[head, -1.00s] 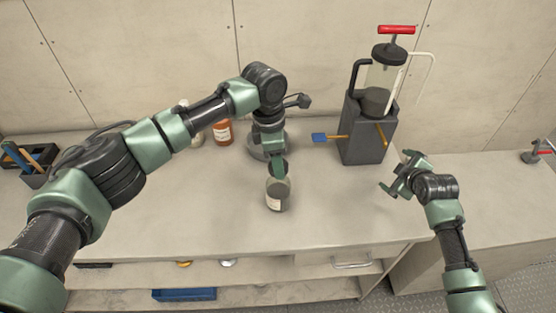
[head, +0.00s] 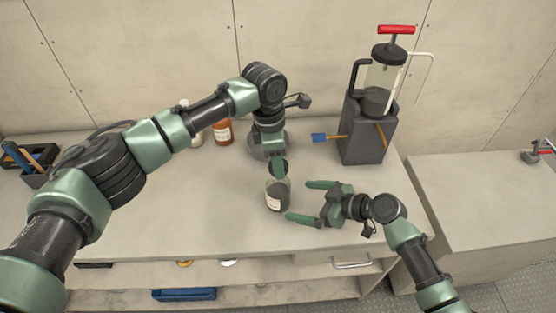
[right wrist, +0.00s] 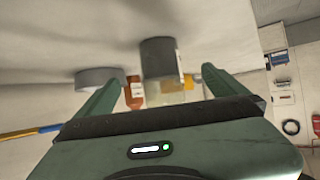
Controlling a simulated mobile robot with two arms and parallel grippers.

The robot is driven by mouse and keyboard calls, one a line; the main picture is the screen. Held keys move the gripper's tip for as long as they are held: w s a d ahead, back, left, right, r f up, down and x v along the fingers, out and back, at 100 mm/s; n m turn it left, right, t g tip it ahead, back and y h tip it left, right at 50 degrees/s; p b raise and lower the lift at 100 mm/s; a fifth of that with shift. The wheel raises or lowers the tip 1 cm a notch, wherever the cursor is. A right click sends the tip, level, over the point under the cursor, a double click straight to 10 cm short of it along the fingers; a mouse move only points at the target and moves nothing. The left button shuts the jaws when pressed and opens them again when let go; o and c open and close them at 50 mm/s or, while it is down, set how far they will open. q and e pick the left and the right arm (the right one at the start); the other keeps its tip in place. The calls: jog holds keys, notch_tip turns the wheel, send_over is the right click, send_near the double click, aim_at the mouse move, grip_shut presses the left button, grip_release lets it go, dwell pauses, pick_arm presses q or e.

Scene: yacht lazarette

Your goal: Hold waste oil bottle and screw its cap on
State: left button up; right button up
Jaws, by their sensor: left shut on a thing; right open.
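The waste oil bottle (head: 276,195), clear with dark contents and a pale label, stands upright near the bench's front. It also shows in the right wrist view (right wrist: 158,58), upside down in the picture, between my right fingers. My left gripper (head: 279,172) points straight down at the bottle's mouth. It is shut on what seems to be the cap, mostly hidden by the fingers; I cannot tell whether it touches the neck. My right gripper (head: 299,201) is open and lies level just right of the bottle, its fingers pointing at it, not gripping it.
A grey round dish (head: 262,150) and an orange-brown bottle (head: 222,132) stand behind. A pump (head: 383,80) on a dark grey block (head: 366,140) stands at the back right, with a blue-ended tool (head: 319,137) beside it. The bench's left front is clear.

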aim_at(289, 198)
jog(key=x, duration=0.8)
jog(key=shift+w+a+f, duration=0.15)
jog(key=shift+w+a, duration=0.05)
jog(key=c, duration=1.5)
